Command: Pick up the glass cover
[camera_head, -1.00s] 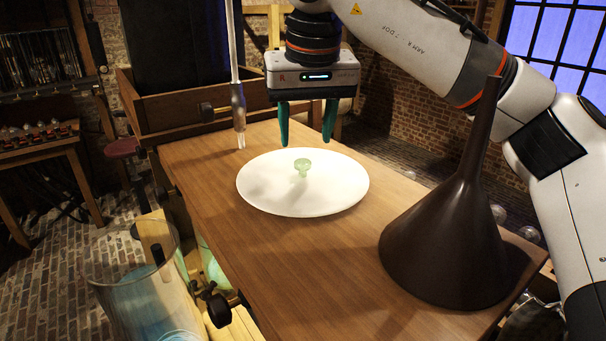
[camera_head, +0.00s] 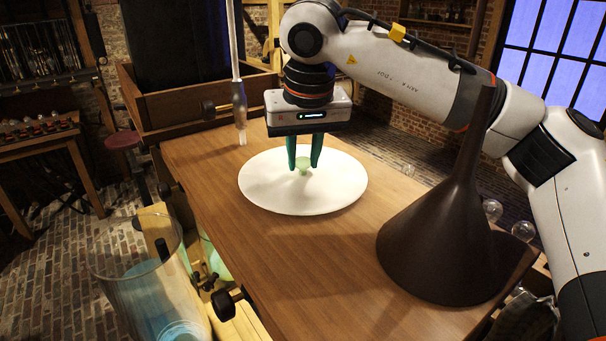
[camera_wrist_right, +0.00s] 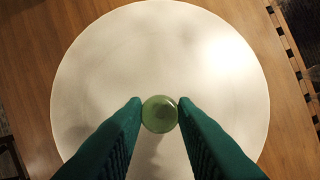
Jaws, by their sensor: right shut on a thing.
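The glass cover is a round whitish disc (camera_head: 265,192) with a pale green knob (camera_head: 303,163) at its centre. It lies on the wooden table in the head view. My right gripper (camera_head: 304,168) comes down from above, and its green fingers are shut on the knob. In the right wrist view the knob (camera_wrist_right: 160,114) sits between the two fingertips, with the disc (camera_wrist_right: 100,70) spread beneath. The disc appears to rest on the table. My left gripper is not in view.
A large dark brown funnel (camera_head: 440,250) stands on the table (camera_head: 290,270) at right. A clear glass jar (camera_head: 135,270) stands below the table's left edge. A thin rod with a grey fitting (camera_head: 239,105) hangs behind the disc. The table's front middle is clear.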

